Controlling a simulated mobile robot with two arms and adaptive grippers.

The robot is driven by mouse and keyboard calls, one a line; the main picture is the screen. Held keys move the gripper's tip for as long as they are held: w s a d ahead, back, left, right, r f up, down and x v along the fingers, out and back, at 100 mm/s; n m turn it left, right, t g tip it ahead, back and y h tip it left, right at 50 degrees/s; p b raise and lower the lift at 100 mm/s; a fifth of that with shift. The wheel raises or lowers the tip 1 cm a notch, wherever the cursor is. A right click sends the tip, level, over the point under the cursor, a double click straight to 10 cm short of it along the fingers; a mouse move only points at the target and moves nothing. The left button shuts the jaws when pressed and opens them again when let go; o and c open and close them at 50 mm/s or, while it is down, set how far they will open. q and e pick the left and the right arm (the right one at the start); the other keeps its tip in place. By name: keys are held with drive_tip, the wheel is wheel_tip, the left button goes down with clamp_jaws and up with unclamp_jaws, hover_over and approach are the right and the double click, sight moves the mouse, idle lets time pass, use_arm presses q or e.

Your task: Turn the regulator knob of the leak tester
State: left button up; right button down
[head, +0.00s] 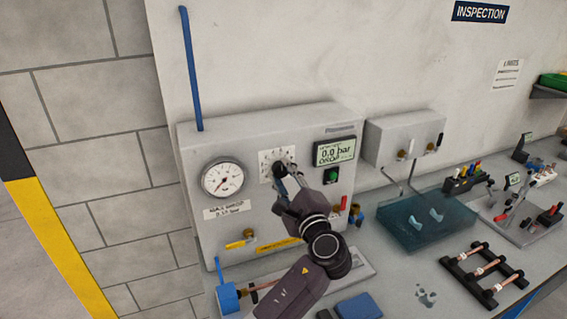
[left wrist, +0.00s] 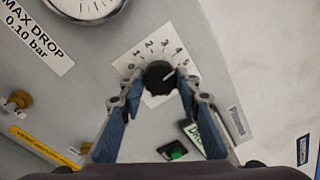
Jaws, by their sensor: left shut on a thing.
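The leak tester (head: 260,215) is a grey box against the wall. My left gripper (head: 284,167) reaches the front panel. In the left wrist view its two fingers (left wrist: 159,84) are shut on the knob, one on each side. In the head view the gripper hides much of the knob. My right gripper is not in view.
A round gauge (head: 222,178) is left of the dial, and a display (head: 335,151) reading 0.0 bar with a green button (head: 331,175) is right of it. A water tank (head: 425,222) and a rack with copper tubes (head: 487,272) stand on the bench to the right.

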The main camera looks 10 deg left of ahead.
use_arm(q)
drive_tip(key=shift+r+m+p, duration=0.1)
drive_tip(key=shift+m+p, duration=0.75)
drive_tip(key=shift+m, duration=0.15)
drive_tip(key=shift+m+p, duration=0.6)
drive_tip(key=shift+m, duration=0.4)
drive_tip(key=m, duration=0.2)
drive_tip(key=shift+f+m+h, duration=0.25)
drive_tip(key=shift+m+h, duration=0.05)
drive_tip(key=shift+h, duration=0.1)
drive_tip(key=shift+m, duration=1.8)
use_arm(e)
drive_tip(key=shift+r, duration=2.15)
use_arm(q)
drive_tip(key=shift+f, duration=0.1)
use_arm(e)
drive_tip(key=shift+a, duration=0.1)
use_arm(q)
drive_tip(key=o, duration=1.2)
drive_tip(key=shift+c, duration=0.2)
drive_tip(key=shift+r, duration=0.2)
